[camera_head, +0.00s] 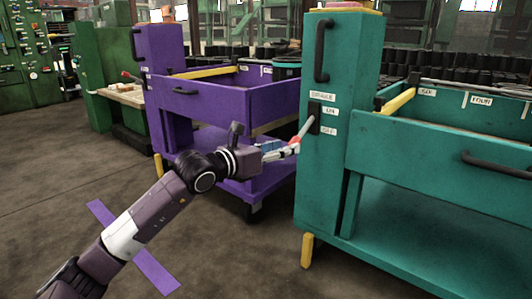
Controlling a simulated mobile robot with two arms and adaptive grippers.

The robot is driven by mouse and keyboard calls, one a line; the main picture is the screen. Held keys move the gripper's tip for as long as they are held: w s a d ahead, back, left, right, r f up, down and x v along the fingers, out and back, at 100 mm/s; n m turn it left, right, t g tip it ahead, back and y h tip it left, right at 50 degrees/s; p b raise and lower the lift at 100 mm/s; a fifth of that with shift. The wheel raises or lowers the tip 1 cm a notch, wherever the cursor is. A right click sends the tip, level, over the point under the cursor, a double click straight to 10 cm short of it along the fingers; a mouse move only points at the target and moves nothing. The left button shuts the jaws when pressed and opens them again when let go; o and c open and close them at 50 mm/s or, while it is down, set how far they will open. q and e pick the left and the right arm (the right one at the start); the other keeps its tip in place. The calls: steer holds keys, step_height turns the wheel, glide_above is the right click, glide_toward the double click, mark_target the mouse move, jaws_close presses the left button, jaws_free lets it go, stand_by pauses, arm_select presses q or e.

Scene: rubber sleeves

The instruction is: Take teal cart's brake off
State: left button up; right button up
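The teal cart (400,200) stands at the right. Its tall post carries white labels reading BRAKE, ON and OFF, with ON above OFF. A pale brake lever (305,128) sticks out of a dark slot (315,117) beside the labels and points down and left. My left gripper (295,146) is at the lever's outer end, very close to it. The fingers are small and overlap the lever's end, so I cannot tell whether they touch or grip it. My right gripper is not in view.
A purple cart (215,103) stands left of the teal cart, behind my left arm, with a narrow gap between them. The teal cart has a dark handle (321,48) on its post and a yellow foot (307,251). Open floor (60,190) lies to the left.

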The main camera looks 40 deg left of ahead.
arm_select(q)
steer(key=v, duration=0.6)
steer(key=shift+s, duration=0.35)
stand_by(0.3)
